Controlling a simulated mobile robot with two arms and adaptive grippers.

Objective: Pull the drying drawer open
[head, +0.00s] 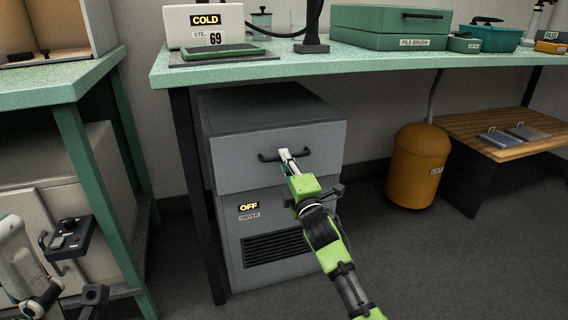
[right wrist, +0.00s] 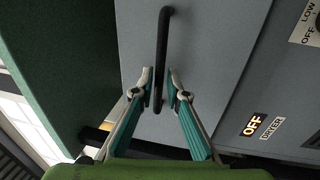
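The drying drawer (head: 240,172) is the upper grey front of the dryer cabinet under the green bench. Its front looks flush with the cabinet, with no visible gap. Its black bar handle (head: 268,157) runs across the front; it also shows upright in the right wrist view (right wrist: 164,32). My right gripper (head: 287,158) is at the handle. In the right wrist view its fingertips (right wrist: 163,88) stand apart, one on each side of the bar, with small gaps. My left gripper seems partly in view at the lower left; its fingers cannot be made out.
The dryer's lower panel carries a lit OFF sign (head: 248,206) and a vent (head: 273,248). A dark bench leg (head: 196,200) stands just left of the cabinet. An orange bin (head: 417,165) and a low wooden bench (head: 487,138) are to the right. Floor in front is clear.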

